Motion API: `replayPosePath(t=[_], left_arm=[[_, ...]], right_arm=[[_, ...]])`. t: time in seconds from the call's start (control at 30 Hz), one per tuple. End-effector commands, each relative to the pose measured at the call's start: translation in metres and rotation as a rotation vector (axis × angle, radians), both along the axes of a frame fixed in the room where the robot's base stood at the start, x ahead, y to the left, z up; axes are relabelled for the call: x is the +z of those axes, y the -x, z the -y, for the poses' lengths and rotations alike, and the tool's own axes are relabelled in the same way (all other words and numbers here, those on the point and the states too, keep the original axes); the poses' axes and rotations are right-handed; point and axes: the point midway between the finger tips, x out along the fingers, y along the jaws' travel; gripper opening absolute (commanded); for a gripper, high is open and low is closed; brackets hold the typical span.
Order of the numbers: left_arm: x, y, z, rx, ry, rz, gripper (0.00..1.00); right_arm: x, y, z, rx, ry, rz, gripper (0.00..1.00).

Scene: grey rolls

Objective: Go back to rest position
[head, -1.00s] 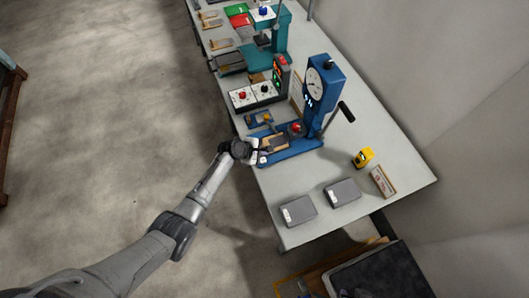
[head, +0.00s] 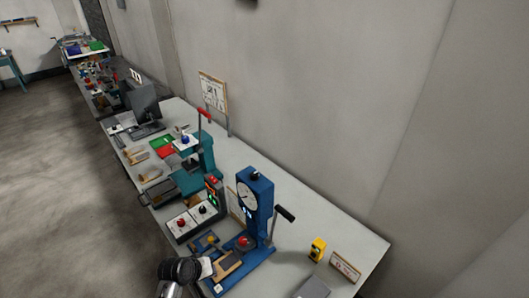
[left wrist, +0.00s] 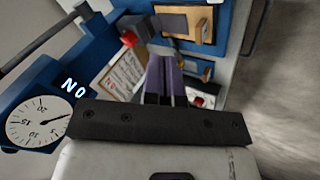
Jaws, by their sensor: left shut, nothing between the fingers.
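My left arm comes in at the bottom of the head view, its wrist beside the front of the blue dial press (head: 254,205). In the left wrist view my left gripper (left wrist: 165,62) is shut, its purple-grey fingers together with nothing between them. The dial (left wrist: 38,120) of the press shows at the lower left of that view. A wooden block (left wrist: 201,22) on the blue base lies beyond the fingers; it also shows in the head view (head: 228,264). My right gripper is in neither view.
The grey workbench (head: 300,220) runs along the wall. Switch boxes (head: 193,219), a teal press (head: 207,158), a yellow device (head: 318,249) and a small framed sign (head: 345,266) stand on it. A monitor (head: 143,99) is farther back. Open floor lies to the left.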

Motion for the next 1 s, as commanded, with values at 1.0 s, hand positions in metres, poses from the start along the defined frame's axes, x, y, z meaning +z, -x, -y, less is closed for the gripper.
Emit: replayPosePath(t=[1.0], left_arm=[[0.056, 0.343, -0.039, -0.351, -0.535, 0.041, 0.0]], right_arm=[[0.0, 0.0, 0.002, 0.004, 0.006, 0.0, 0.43]])
